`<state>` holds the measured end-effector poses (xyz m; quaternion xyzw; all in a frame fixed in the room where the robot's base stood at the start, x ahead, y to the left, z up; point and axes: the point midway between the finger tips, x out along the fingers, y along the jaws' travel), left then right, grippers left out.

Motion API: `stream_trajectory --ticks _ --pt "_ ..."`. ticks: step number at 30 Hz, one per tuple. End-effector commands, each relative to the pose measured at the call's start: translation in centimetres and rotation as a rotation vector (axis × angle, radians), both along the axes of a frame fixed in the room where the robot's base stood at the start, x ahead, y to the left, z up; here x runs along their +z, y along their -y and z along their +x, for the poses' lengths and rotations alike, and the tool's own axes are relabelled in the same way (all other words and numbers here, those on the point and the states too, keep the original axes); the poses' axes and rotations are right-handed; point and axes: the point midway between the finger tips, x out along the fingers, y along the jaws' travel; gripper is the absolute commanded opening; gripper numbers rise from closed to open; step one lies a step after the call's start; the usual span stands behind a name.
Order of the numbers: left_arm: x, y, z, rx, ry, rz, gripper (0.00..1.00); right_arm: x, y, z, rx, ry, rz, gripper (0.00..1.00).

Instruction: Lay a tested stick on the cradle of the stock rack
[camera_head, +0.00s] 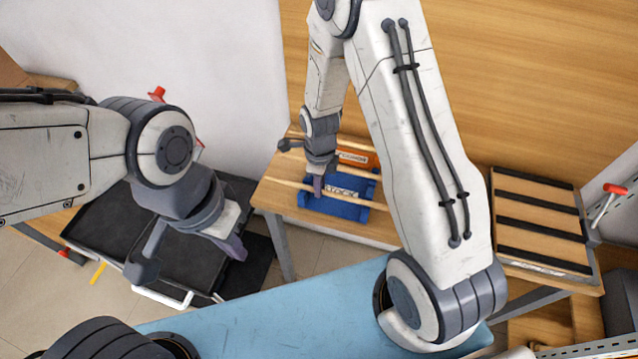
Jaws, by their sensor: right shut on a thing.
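The blue stock rack (345,210) stands on the wooden table, with part of a white label showing letters like "TOCK". A pale wooden stick (284,183) lies across the view at the blue rack. My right gripper (318,188) reaches down over the rack's left part and is shut on this stick. Whether the stick touches the cradle cannot be told. My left gripper (236,247) hangs empty-looking over the dark cart and floor, away from the racks; its jaw opening is unclear.
An orange rack (368,158) with a white label stands behind the blue one, with pale sticks near it. A slatted wooden board (536,222) lies at the right. A black tray cart (125,232) is at the left. My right arm covers the middle table.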

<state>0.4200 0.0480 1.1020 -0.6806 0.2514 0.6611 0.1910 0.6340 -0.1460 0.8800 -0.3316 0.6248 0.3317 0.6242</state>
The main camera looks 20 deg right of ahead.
Motion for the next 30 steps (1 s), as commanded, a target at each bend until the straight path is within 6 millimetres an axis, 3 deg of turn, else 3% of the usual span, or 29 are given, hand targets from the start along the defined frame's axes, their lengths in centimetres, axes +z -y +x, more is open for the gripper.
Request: stream_trajectory --ticks 6,7,9,10,22,30 --pt "0.0 0.0 0.0 0.000 0.000 0.000 0.00 0.0 0.0 0.0 0.001 0.000 0.000 0.00" --pt "0.0 0.0 0.0 0.000 0.000 0.000 0.00 0.0 0.0 0.0 0.001 0.000 0.000 0.21" --pt "0.0 0.0 0.0 0.000 0.000 0.000 0.00 0.0 0.0 0.0 0.001 0.000 0.000 0.48" --pt "0.0 0.0 0.0 0.000 0.000 0.000 0.00 0.0 0.0 0.0 0.001 0.000 0.000 0.52" --pt "-0.1 0.0 0.0 0.000 0.000 0.000 0.00 0.7 0.0 0.1 0.000 0.003 0.001 0.52" --pt "-0.6 0.0 0.0 0.000 0.000 0.000 0.00 5.5 0.0 0.1 0.000 0.008 0.001 0.52"
